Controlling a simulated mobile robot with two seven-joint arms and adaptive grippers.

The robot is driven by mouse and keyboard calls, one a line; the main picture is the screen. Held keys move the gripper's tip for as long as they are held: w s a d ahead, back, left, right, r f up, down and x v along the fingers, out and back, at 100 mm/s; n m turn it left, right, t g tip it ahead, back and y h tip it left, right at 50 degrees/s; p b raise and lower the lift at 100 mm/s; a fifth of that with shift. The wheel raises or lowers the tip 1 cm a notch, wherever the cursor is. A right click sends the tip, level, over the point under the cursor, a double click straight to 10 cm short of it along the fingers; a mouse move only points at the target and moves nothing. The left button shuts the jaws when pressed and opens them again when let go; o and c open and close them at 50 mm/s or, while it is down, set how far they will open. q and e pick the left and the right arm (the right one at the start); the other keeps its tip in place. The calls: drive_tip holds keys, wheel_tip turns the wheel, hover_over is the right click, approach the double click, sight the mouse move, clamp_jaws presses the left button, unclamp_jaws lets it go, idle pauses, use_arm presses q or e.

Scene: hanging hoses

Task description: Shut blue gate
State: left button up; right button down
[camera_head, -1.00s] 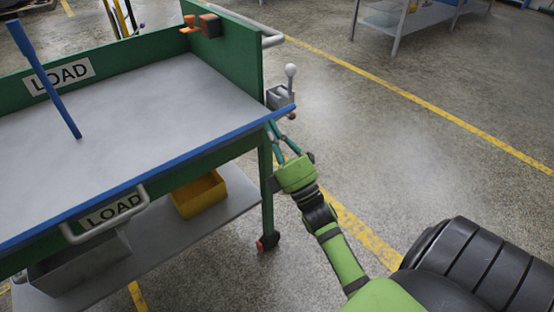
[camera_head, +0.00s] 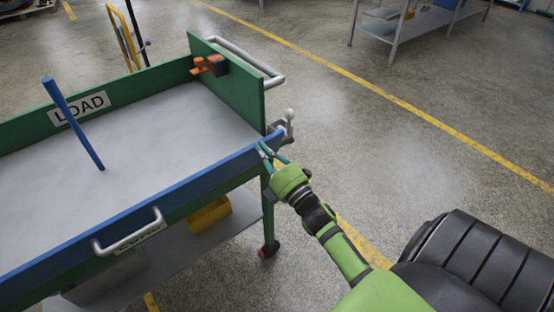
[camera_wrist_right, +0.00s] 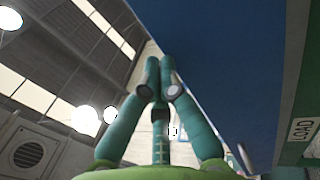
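The blue gate (camera_head: 190,187) is the long blue panel along the near side of the green cart, with a metal handle (camera_head: 128,232) on it. It stands raised along the tray's near edge, its right end beside a grey latch with a round knob (camera_head: 288,116). I cannot tell whether the latch holds it. My right gripper (camera_head: 268,152) is at the outside of the gate's right end. In the right wrist view its teal fingertips (camera_wrist_right: 161,80) are together, close against the blue panel (camera_wrist_right: 225,60), with nothing seen between them. My left gripper is out of view.
The cart's grey tray (camera_head: 190,125) holds a slanted blue rod (camera_head: 75,125). An orange clamp-like part (camera_head: 208,66) sits on the green end wall (camera_head: 230,75). A yellow bin (camera_head: 210,214) is on the lower shelf.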

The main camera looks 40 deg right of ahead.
drive_tip(key=shift+w+r+g+p, duration=0.3)
drive_tip(key=shift+w+p, duration=0.25)
drive_tip(key=shift+p, duration=0.25)
drive_tip(key=shift+w+r+g+p, duration=0.2)
drive_tip(key=shift+w+g+p, duration=0.1)
drive_tip(key=shift+w+p, duration=0.4)
drive_tip(key=shift+w+r+g+p, duration=0.3)
drive_tip(key=shift+w+p, duration=0.15)
drive_tip(key=shift+p, duration=0.45)
